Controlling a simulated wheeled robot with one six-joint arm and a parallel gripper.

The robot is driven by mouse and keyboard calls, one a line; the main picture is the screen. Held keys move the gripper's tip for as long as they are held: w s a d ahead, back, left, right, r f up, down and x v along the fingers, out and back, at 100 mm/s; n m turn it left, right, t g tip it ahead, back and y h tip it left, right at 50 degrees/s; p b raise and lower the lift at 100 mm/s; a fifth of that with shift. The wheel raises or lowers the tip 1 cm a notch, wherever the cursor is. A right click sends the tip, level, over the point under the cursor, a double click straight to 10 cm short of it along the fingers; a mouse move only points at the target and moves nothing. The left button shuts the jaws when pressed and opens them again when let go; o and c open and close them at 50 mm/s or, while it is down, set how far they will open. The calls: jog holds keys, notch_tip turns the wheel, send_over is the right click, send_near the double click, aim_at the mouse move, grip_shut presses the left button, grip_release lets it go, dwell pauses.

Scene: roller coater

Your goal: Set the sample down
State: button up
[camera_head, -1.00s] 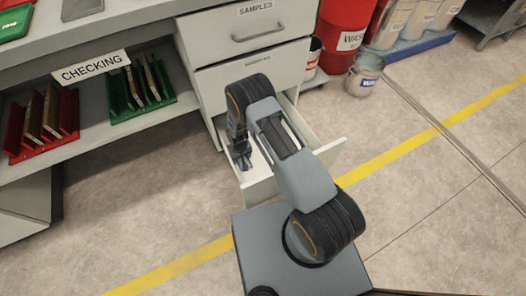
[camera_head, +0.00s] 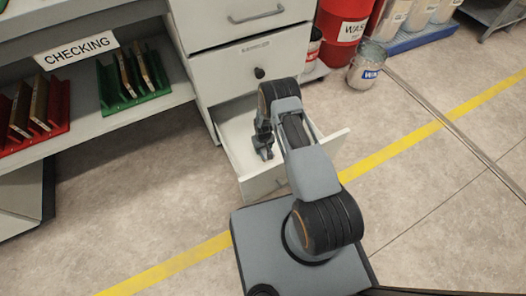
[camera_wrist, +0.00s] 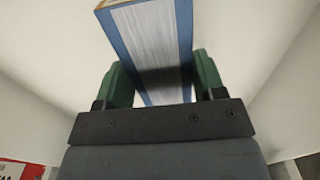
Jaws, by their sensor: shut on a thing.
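The sample (camera_wrist: 150,45) is a flat panel with a pale grey face and blue edges, seen in the wrist view. My gripper (camera_wrist: 163,82) is shut on it, with a green finger pad on each side. In the head view my gripper (camera_head: 264,148) points down at the open drawer (camera_head: 310,158), near its left side. The white drawer walls surround the panel in the wrist view. The head view does not clearly show the panel, and I cannot tell whether it touches the drawer floor.
A shelf marked CHECKING (camera_head: 76,49) holds a red rack (camera_head: 52,125) and a green rack (camera_head: 115,100) with panels. A red waste drum (camera_head: 343,30) and a metal can (camera_head: 366,70) stand behind on the right. The right-hand floor is mostly clear.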

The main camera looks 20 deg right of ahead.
aim_at(263, 150)
jog(key=shift+f+b, duration=0.3)
jog(key=shift+f, duration=1.1)
jog(key=shift+f, duration=0.2)
jog(key=o, duration=1)
jog(key=shift+c, duration=0.2)
jog(key=shift+r, duration=0.15)
